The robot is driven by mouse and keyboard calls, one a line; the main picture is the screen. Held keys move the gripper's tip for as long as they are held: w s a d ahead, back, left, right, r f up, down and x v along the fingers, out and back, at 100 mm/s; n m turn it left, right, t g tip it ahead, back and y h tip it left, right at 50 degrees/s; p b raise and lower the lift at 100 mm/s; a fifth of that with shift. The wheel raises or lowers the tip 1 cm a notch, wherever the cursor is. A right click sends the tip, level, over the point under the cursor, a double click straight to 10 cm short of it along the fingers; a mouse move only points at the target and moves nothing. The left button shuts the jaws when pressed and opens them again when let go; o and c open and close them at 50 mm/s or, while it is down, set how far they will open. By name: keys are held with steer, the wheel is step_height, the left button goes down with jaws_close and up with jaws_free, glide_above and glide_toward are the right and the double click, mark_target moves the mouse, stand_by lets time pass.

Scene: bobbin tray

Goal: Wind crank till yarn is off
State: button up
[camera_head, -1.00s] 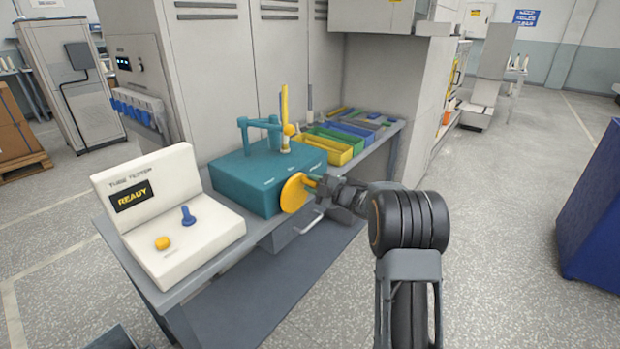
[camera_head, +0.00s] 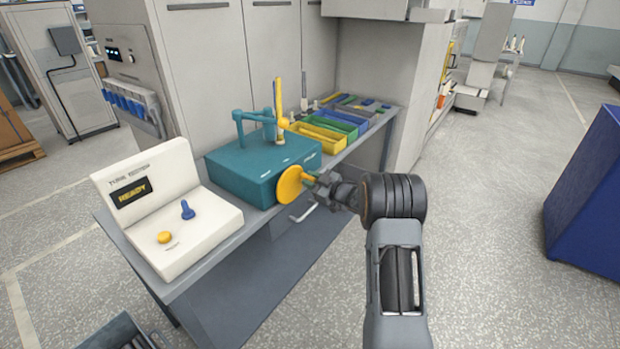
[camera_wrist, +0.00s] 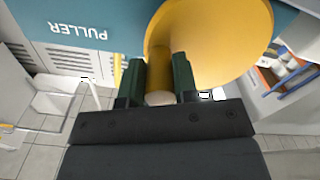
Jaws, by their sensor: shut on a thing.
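The teal puller box (camera_head: 240,170) stands on the bench, with a teal bracket (camera_head: 240,127) and an upright yellow rod (camera_head: 278,100) on top. The yellow crank disc (camera_head: 289,185) is on its front right side; it also fills the upper right of the wrist view (camera_wrist: 220,40). My gripper (camera_head: 318,183) is at the disc's right side. In the wrist view its dark green fingers (camera_wrist: 158,72) are shut on the yellow crank handle (camera_wrist: 160,55), one on each side. I cannot make out any yarn on the rod.
The white tube tester (camera_head: 185,235), its screen reading READY, stands left of the puller. Yellow, green and blue trays (camera_head: 335,125) lie behind it on the grey bench (camera_head: 235,240). A blue bin (camera_head: 590,200) is at right; the floor between is clear.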

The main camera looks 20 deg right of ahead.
steer(key=shift+f, duration=0.25)
stand_by(0.3)
steer(key=o, duration=0.9)
steer(key=shift+r, duration=0.15)
steer(key=v, duration=1.4)
